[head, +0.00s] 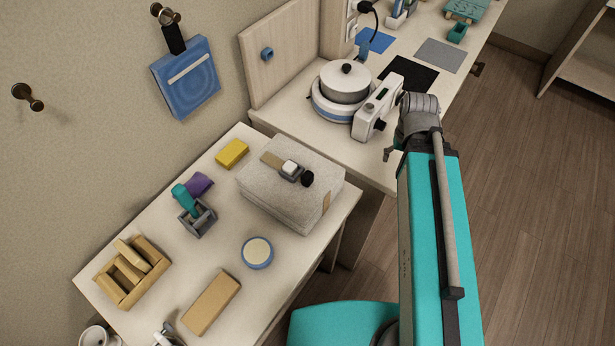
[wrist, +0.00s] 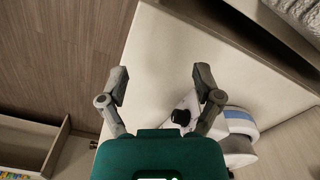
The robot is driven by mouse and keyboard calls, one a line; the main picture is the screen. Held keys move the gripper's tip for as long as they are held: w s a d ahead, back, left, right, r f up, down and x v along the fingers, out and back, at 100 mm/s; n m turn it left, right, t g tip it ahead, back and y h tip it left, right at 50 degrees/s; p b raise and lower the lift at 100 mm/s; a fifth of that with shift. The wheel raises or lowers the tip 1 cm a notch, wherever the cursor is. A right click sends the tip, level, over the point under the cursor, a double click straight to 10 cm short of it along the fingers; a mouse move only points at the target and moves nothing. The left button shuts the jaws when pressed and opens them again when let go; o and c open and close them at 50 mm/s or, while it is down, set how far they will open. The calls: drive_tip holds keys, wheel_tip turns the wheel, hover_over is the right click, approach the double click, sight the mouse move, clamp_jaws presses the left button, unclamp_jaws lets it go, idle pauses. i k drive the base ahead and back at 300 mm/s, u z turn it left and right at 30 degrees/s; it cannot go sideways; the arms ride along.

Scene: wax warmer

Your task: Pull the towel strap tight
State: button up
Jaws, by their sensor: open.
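A folded grey towel bundle (head: 265,197) lies on the near table in the head view. A tan strap (head: 271,159) crosses its top, and a piece of the strap shows on its right side. A white buckle (head: 290,167) sits on the strap, with a black knob-like end (head: 307,179) just right of it. A corner of the towel also shows at the top right of the wrist view (wrist: 301,12). My gripper (wrist: 160,80) is open and empty, well apart from the towel, over the other table's front edge. The head view mostly hides my gripper behind my arm.
A white wax warmer (head: 343,88) with a control box (head: 377,107) stands behind the towel, close to my gripper. A yellow block (head: 232,154), a round blue tin (head: 257,252) and a wooden rack (head: 131,272) share the towel's table. A gap separates the tables.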

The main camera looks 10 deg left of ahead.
sight(306, 179)
drive_tip(key=u, duration=0.2)
drive_tip(key=k, duration=1.6)
drive_tip(key=z, duration=0.4)
drive_tip(key=i, duration=1)
drive_tip(key=u, duration=0.05)
